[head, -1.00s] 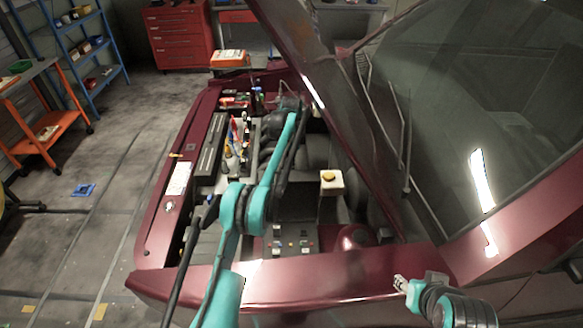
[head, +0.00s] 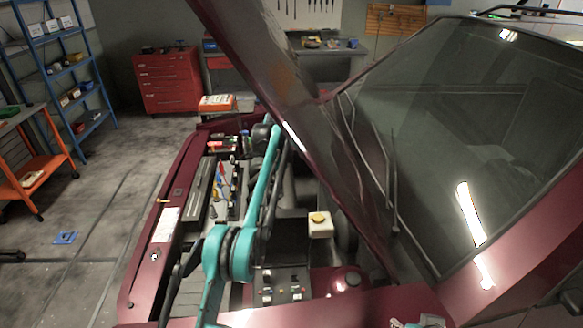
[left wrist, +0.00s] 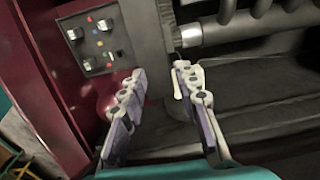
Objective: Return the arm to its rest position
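My left arm (head: 262,195), teal, reaches from the lower left over the open engine bay of a dark red car (head: 140,285). Its gripper is hard to make out in the head view. In the left wrist view my left gripper (left wrist: 160,72) has its two fingers apart with nothing between them. They point toward a dark cylindrical part and a metal pipe (left wrist: 191,36). My right gripper (head: 425,322) only just shows at the bottom edge of the head view, mostly cut off, so its fingers cannot be read.
The raised hood (head: 265,75) and windshield (head: 450,140) fill the right. A control panel (head: 283,285) and a yellow-topped white box (head: 320,224) sit in the bay. Tools lie along its left side. Floor to the left is mostly clear, beyond it an orange cart (head: 35,165).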

